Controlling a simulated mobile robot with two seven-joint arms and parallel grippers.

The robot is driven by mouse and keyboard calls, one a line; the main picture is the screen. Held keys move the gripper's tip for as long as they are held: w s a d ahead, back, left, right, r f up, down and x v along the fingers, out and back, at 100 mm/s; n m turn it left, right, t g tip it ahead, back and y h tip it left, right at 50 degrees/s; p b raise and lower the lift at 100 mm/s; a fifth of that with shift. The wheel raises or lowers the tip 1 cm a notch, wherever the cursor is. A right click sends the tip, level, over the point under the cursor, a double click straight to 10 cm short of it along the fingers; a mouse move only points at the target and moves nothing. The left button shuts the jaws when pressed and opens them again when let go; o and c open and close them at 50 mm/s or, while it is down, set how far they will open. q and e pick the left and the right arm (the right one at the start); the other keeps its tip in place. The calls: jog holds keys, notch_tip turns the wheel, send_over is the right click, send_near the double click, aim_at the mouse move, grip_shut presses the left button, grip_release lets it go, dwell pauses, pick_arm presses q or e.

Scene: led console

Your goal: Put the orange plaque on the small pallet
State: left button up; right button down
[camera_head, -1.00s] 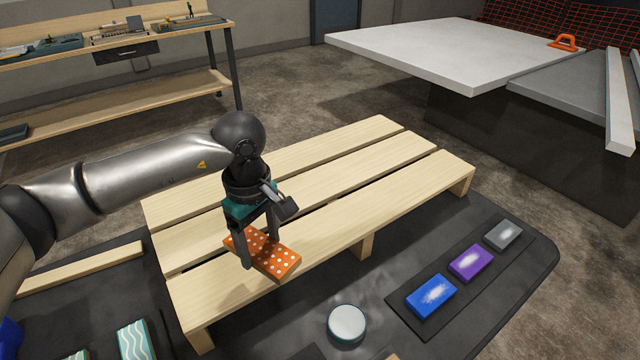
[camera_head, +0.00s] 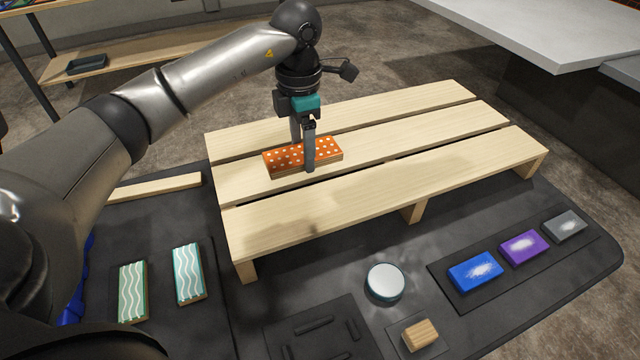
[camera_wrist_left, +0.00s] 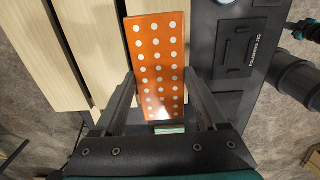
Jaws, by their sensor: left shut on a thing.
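The orange plaque (camera_head: 327,155) has white dots and shows over the middle slat of the pale wooden pallet (camera_head: 450,176), near its left end. Its long side runs roughly along the slats. My left gripper (camera_head: 303,152) points down and is shut on the plaque, with one finger on each long side. The wrist view shows the plaque (camera_wrist_left: 158,60) between both fingers, with pallet slats (camera_wrist_left: 75,50) to its left. I cannot tell whether the plaque touches the slat; a soft shadow falls on the front slat. My right gripper is not in view.
Two wavy-patterned plaques (camera_head: 188,274) lie on the dark mat at left. A round white-topped puck (camera_head: 384,282), a small wooden block (camera_head: 420,334) and blue (camera_head: 474,271), purple (camera_head: 523,247) and grey (camera_head: 565,225) blocks lie in front. The pallet's right part is clear.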

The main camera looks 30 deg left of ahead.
aim_at(306, 208)
pick_arm(q)
notch_tip(306, 208, down, 14)
jog(key=shift+f+b, duration=0.1)
jog(key=shift+b, duration=0.7)
jog(key=o, duration=1.5)
jog(key=shift+f, duration=0.1)
jog(key=shift+r, duration=0.35)
notch_tip(306, 208, up, 12)
jog(key=shift+f+p, duration=0.2)
jog(key=shift+p, duration=0.55)
jog(key=shift+f, duration=0.1)
